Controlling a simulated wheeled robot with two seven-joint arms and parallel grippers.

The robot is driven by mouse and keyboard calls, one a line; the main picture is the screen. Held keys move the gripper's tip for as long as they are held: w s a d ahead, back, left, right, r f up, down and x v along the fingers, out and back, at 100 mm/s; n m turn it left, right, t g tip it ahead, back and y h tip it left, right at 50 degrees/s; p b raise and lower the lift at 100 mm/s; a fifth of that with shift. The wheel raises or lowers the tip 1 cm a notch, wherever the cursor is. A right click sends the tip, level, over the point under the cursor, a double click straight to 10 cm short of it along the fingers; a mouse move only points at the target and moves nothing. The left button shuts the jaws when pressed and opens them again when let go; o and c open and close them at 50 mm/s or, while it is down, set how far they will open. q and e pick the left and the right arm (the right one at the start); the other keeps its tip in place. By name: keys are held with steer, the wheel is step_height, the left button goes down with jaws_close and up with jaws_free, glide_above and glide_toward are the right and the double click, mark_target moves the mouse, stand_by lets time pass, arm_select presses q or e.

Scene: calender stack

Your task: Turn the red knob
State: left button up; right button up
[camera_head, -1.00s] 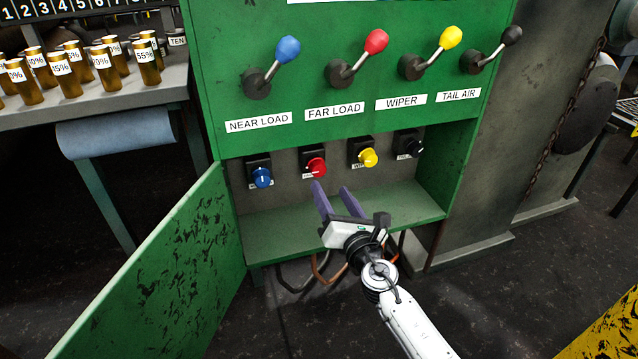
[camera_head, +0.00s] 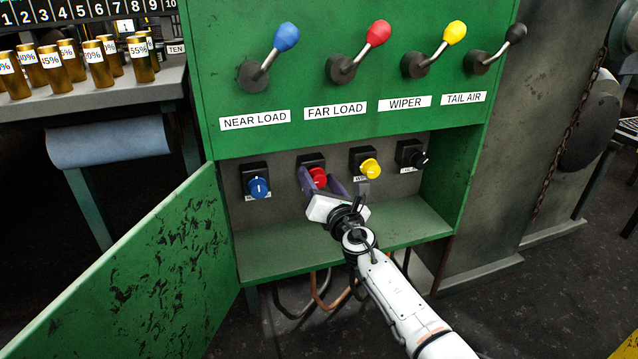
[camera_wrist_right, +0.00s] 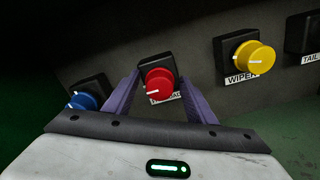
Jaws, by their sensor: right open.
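The red knob (camera_head: 318,177) sits on a black square mount on the back wall of the green cabinet's lower recess, below the FAR LOAD label. In the right wrist view the red knob (camera_wrist_right: 159,82) has a white mark pointing left, and its label is partly covered. My right gripper (camera_head: 320,183) reaches into the recess with its purple fingers open, one on each side of the red knob. In the right wrist view the fingers (camera_wrist_right: 160,98) stand apart from the knob, with a gap on both sides. My left gripper is not in view.
A blue knob (camera_head: 259,188) is left of the red one, a yellow knob (camera_head: 370,169) and a black knob (camera_head: 419,159) right. The recess has a green shelf (camera_head: 285,257) below. An open green door (camera_head: 150,270) stands at the left. Levers project above.

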steer(key=c, duration=1)
steer(key=shift+c, duration=0.2)
